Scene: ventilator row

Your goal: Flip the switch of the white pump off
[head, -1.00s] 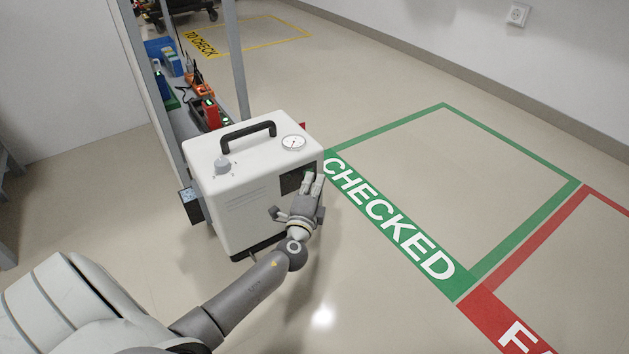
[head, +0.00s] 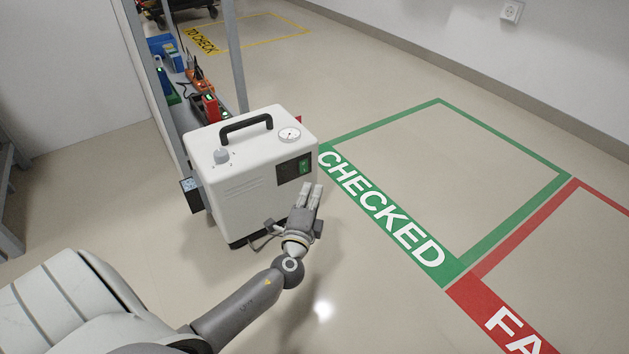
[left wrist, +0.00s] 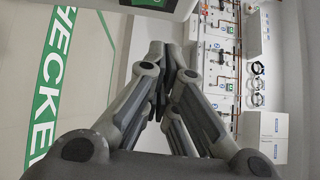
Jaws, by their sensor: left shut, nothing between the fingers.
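The white pump (head: 238,190) stands on the floor, with a black handle, a gauge and a knob on top. On its front is a dark panel (head: 284,172) with a green-lit switch (head: 304,167). My left gripper (head: 312,190) is shut and empty, just below and in front of the switch, seemingly apart from it. In the left wrist view the shut fingers (left wrist: 163,60) fill the middle, and a bit of green shows at the top edge (left wrist: 148,3). My right gripper is in neither view.
A shelf rack with several devices (head: 205,105) stands behind the pump. Floor zones are marked: a green CHECKED zone (head: 395,218) right of the pump, a red zone (head: 490,300) beyond it and a yellow TO CHECK zone (head: 200,40) at the back. The marked floor on the right is clear.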

